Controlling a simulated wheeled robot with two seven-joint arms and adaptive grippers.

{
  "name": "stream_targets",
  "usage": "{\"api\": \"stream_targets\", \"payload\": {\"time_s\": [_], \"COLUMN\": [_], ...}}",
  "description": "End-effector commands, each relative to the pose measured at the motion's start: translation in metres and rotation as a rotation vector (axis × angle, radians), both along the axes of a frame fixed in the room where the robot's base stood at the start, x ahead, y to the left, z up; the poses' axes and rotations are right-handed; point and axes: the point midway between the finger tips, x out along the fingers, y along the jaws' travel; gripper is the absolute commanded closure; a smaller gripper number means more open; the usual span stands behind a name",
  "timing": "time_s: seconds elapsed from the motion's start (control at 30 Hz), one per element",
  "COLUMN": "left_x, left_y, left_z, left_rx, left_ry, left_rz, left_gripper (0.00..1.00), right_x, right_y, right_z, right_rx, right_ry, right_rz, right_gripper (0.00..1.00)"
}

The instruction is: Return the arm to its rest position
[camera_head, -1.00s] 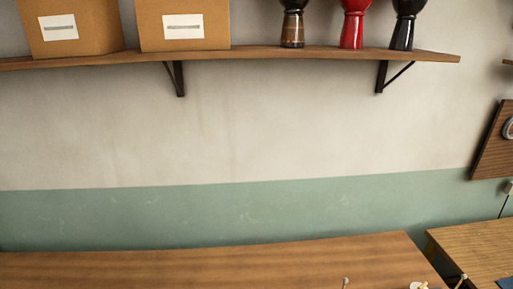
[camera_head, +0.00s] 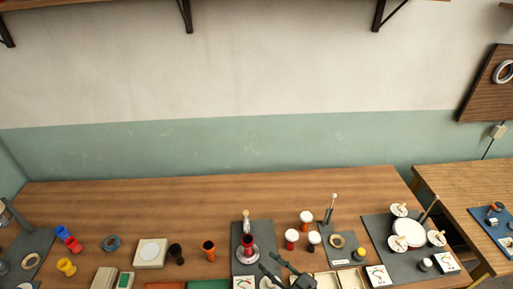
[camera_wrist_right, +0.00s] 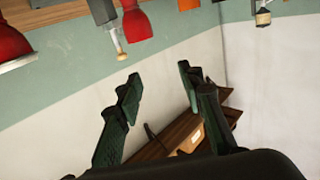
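My right gripper (camera_head: 266,260) shows at the bottom centre of the head view, above the front of the workbench (camera_head: 150,205). Its two dark fingers point up and left, toward a small red-based piece on a round stand (camera_head: 247,253). In the right wrist view, the fingers (camera_wrist_right: 160,75) are spread apart with nothing between them. That view is upside down, with the bench objects at the top and a shelf with a box low down. Most of the right arm is hidden below the head view. My left gripper is not seen.
Small red and white drums (camera_head: 306,218) stand close right of the gripper. A grey mat with a round white disc (camera_head: 408,232) lies further right. Orange (camera_head: 209,249) and black (camera_head: 176,253) cups stand left. The bench's back strip is clear. A second table (camera_head: 465,178) is at right.

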Motion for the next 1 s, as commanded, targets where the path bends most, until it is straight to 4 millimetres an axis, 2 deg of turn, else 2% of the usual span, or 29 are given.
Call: {"api": "stream_targets", "payload": {"time_s": [0.17, 0.37, 0.47, 0.57, 0.67, 0.8, 0.9, 1.0], "left_x": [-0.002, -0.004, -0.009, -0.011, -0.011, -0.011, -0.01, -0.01], "left_y": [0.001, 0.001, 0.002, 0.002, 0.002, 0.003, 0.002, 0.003], "left_z": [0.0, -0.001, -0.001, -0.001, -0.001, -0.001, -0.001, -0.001], "left_rx": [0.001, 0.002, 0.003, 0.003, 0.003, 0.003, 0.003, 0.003], "left_ry": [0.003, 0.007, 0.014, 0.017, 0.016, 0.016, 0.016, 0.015], "left_rz": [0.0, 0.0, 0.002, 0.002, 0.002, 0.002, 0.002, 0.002], "left_gripper": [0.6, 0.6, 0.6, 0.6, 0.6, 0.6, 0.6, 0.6], "right_x": [0.005, 0.009, 0.008, 0.001, -0.017, -0.067, -0.104, -0.136], "right_y": [-0.012, -0.037, -0.057, -0.085, -0.128, -0.194, -0.228, -0.25], "right_z": [-0.005, -0.014, -0.022, -0.032, -0.048, -0.071, -0.082, -0.088], "right_rx": [-0.035, -0.097, -0.141, -0.194, -0.267, -0.376, -0.433, -0.472], "right_ry": [0.043, 0.12, 0.179, 0.259, 0.384, 0.594, 0.72, 0.815], "right_rz": [-0.069, -0.176, -0.245, -0.329, -0.437, -0.575, -0.636, -0.675], "right_gripper": [0.65, 0.65, 0.65, 0.65, 0.65, 0.65, 0.65, 0.65]}}
